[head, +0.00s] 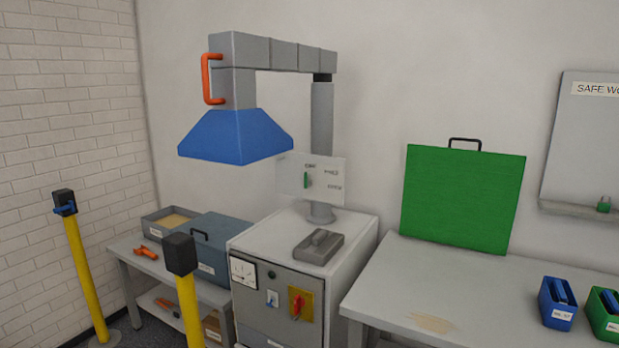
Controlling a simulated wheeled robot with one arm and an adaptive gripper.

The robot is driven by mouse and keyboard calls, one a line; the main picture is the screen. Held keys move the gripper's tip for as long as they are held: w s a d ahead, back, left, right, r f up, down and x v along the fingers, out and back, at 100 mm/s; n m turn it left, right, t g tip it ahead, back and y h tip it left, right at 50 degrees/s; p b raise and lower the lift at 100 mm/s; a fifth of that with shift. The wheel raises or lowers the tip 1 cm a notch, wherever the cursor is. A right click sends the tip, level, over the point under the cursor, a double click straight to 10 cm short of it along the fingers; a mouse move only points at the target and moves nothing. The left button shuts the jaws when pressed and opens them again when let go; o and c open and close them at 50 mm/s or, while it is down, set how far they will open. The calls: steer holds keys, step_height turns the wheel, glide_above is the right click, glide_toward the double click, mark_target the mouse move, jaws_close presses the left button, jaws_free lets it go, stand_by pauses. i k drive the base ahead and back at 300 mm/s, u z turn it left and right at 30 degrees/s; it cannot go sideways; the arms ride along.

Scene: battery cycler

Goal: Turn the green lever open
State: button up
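The green lever (306,180) is a small upright bar on a pale panel (325,184). The panel stands behind the grey cabinet top, in front of the column of the extraction arm. Small labels are printed around the lever, too small to read for sure. The lever looks vertical. My gripper is not in view.
A blue hood (236,137) hangs on a grey arm above left of the panel. A grey block (318,247) lies on the cabinet (345,255). Yellow posts (86,265) stand in front at left. A table (400,280) at right holds a green board (462,199) and battery-like boxes (557,304).

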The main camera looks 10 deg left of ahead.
mark_target(307, 184)
steer(key=u, duration=0.45)
steer(key=i, duration=0.55)
steer(key=u, duration=0.65)
